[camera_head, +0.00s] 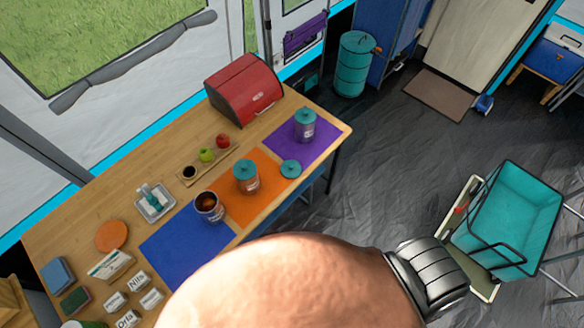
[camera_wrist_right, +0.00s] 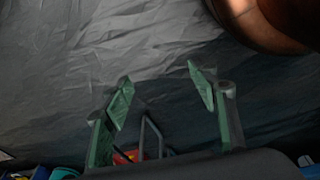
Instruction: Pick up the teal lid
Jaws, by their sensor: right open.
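A loose teal lid (camera_head: 290,169) lies flat on the table in the head view, at the border of the orange mat (camera_head: 262,205) and the purple mat (camera_head: 325,143). An open jar with dark contents (camera_head: 209,207) stands between the blue mat and the orange mat. A jar with a teal lid on it (camera_head: 247,182) stands on the orange mat, and another lidded jar (camera_head: 305,128) stands on the purple mat. My right gripper (camera_wrist_right: 160,86) is open and empty in the right wrist view, over dark floor, with no lid in that view. My left gripper is not in view.
A red bread box (camera_head: 243,88) stands at the table's back, near a board (camera_head: 208,165) with fruit. A blue mat (camera_head: 186,246) lies left of the open jar. A teal bin (camera_head: 515,215) stands right of the table. My own arm covers the bottom centre.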

